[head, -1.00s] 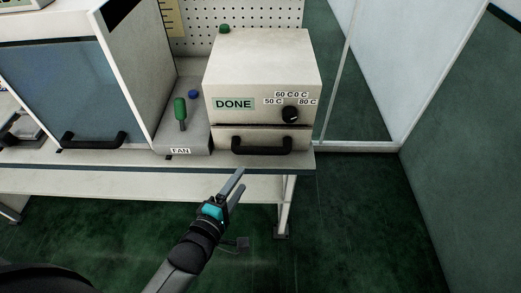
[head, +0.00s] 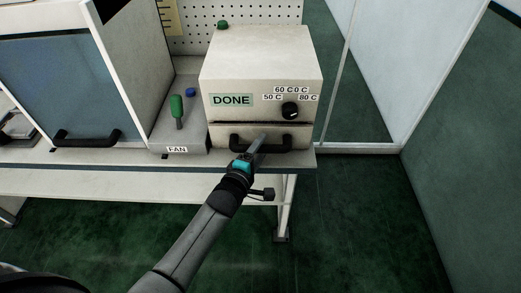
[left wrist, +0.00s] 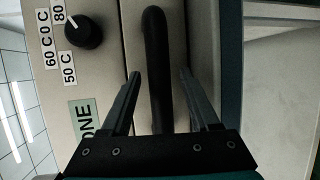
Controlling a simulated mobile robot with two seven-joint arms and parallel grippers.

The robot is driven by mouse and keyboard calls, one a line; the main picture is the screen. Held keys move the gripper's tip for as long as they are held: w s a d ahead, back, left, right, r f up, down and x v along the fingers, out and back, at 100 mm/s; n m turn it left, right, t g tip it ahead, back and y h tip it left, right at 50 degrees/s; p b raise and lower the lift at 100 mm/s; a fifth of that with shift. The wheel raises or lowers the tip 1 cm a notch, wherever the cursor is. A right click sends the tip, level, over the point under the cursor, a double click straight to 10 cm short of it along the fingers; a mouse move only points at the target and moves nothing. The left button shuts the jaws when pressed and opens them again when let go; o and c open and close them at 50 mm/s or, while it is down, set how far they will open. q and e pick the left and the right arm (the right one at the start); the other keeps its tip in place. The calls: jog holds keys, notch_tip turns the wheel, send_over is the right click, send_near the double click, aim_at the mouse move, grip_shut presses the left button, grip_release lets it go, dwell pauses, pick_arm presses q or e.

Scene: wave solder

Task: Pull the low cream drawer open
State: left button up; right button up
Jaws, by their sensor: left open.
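The low cream drawer (head: 218,137) is the bottom part of the cream box on the bench and looks closed. Its black bar handle (head: 283,144) runs across its front. My left gripper (head: 260,140) is in front of the drawer at the handle's middle. In the left wrist view the open left gripper (left wrist: 160,88) has one finger on each side of the handle (left wrist: 158,50), with gaps between the fingers and the bar. The gripper hides part of the handle in the head view. My right gripper is not in view.
Above the drawer are a DONE label (head: 231,100) and a black knob (head: 290,110) with temperature labels. A FAN unit (head: 190,150) with a green lever (head: 177,108) stands to the left, beside a blue-fronted cabinet (head: 60,70). Green floor in front is free.

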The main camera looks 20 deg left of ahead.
pick_arm(q)
jog(key=shift+w, duration=0.2)
grip_shut()
dwell(0.5)
dwell(0.9)
